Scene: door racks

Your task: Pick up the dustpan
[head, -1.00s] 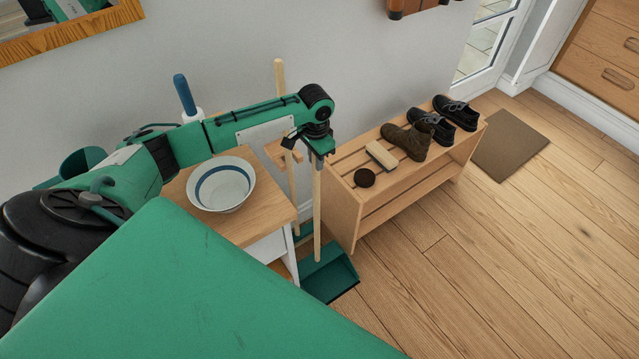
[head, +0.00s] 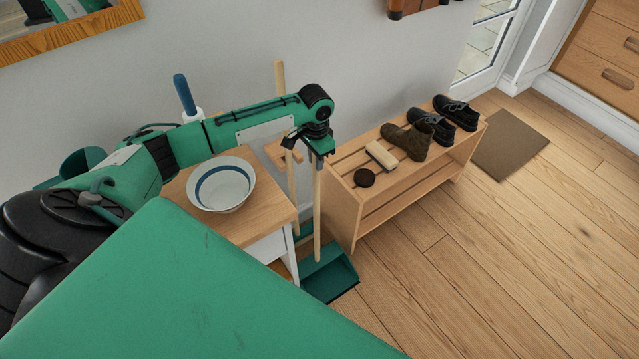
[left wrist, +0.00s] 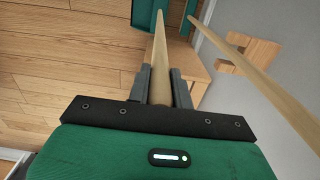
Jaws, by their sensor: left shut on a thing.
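The dustpan (head: 328,277) is a green pan on a long pale wooden handle. It stands upright at floor level between the small cabinet and the shoe bench. My left gripper (head: 318,155) is at the upper part of the handle. In the left wrist view the two dark fingers of my left gripper (left wrist: 160,88) are shut on the dustpan's handle (left wrist: 160,52). A second wooden pole (left wrist: 250,70) runs beside it, apart from the fingers. My right gripper is not in view.
A cabinet (head: 262,208) with a white and blue bowl (head: 221,185) stands left of the dustpan. A slatted shoe bench (head: 345,205) with shoes and a brush stands close on the right. A wall is behind. The wooden floor (head: 480,270) at the right front is clear.

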